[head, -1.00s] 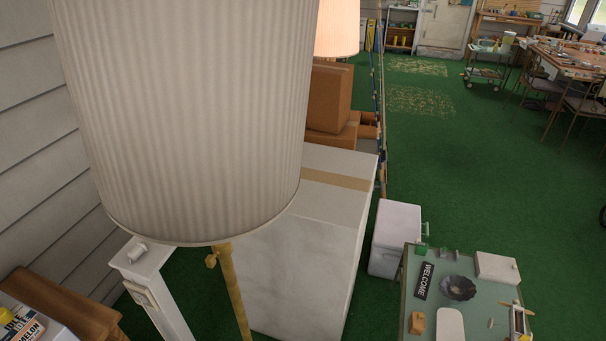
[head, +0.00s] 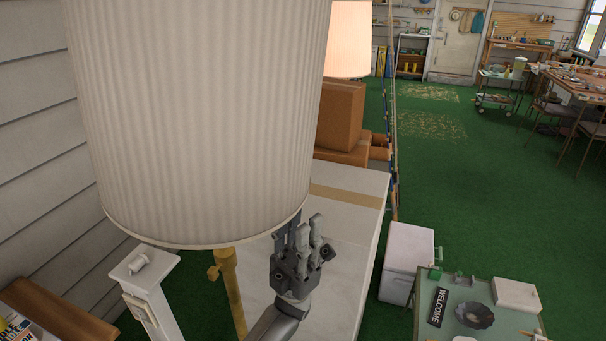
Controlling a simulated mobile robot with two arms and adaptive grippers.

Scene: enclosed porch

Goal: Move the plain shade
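A large off-white shade (head: 200,110) with fine vertical ribs fills the left of the head view, on a brass lamp stem (head: 232,290). A second, lit shade (head: 347,40) glows warm behind it, partly hidden by it. My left gripper (head: 304,228) is at the large shade's lower right rim, fingers pointing up and apart, with nothing seen between them. I cannot tell whether a finger touches the rim. My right gripper is not in view.
A big white box (head: 350,200) with a tan tape band stands behind the lamp, brown boxes (head: 340,115) beyond. A white post (head: 145,285) is at lower left. A green table (head: 465,335) and a white cooler (head: 408,250) are at right.

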